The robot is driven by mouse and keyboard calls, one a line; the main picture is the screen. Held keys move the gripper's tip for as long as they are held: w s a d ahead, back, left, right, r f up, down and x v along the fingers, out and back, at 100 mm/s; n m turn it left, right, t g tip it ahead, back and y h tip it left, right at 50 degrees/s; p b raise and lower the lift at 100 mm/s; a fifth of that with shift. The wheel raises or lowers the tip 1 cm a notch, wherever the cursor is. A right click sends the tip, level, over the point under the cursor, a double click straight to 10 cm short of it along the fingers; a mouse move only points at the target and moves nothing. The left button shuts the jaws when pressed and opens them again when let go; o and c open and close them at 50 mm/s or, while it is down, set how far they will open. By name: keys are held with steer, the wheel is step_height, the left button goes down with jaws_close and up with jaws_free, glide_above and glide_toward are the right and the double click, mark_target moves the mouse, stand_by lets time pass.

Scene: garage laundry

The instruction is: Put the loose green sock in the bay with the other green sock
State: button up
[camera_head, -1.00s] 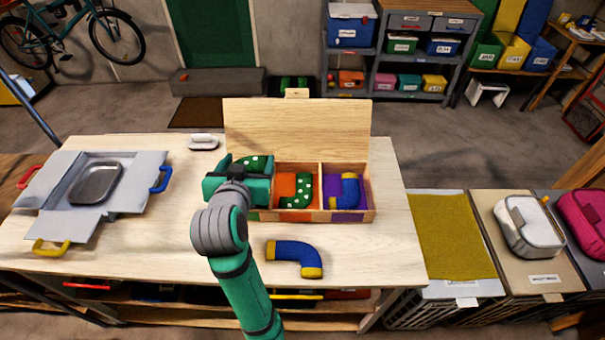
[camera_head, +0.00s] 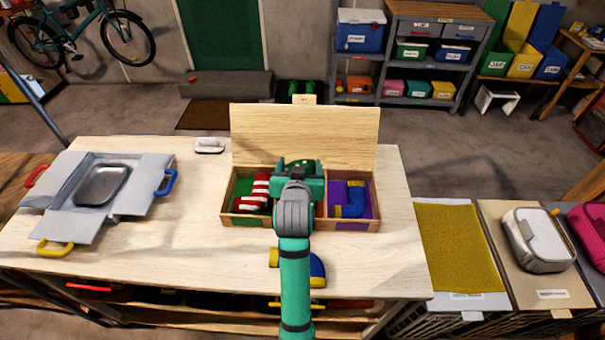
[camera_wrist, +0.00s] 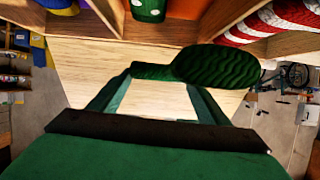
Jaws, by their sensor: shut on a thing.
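My gripper (camera_head: 300,178) is shut on the loose green sock (camera_head: 298,164), which also shows dark and ribbed at the fingertips in the wrist view (camera_wrist: 215,65). It holds the sock up in front of or over the middle of the three-bay wooden box (camera_head: 253,222); the exact height is unclear. In the wrist view, the other green sock (camera_wrist: 149,9), white-dotted, lies in the orange middle bay (camera_wrist: 185,14). My gripper hides this bay in the head view. The left, green bay holds a red-and-white striped sock (camera_head: 258,193); the right, purple bay holds a blue-and-yellow sock (camera_head: 351,198).
The box's wooden lid (camera_head: 305,134) stands open at its back. A blue-and-yellow sock (camera_head: 317,268) lies on the table in front, partly behind my arm. A metal tray (camera_head: 101,184) on a grey flapped holder is at left. A white-handled item (camera_head: 209,146) lies behind.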

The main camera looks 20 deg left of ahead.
steer(key=shift+w+d+f, duration=0.15)
steer(key=shift+w+f, duration=0.05)
steer(key=shift+f, duration=0.1)
steer(key=f, duration=0.3)
steer(key=shift+w+d, duration=0.15)
steer(key=shift+w, duration=0.1)
steer(key=shift+f, duration=0.35)
steer(key=shift+f, duration=0.6)
steer(key=o, duration=1.3)
steer(key=shift+o, duration=0.2)
steer(key=shift+r, duration=0.1)
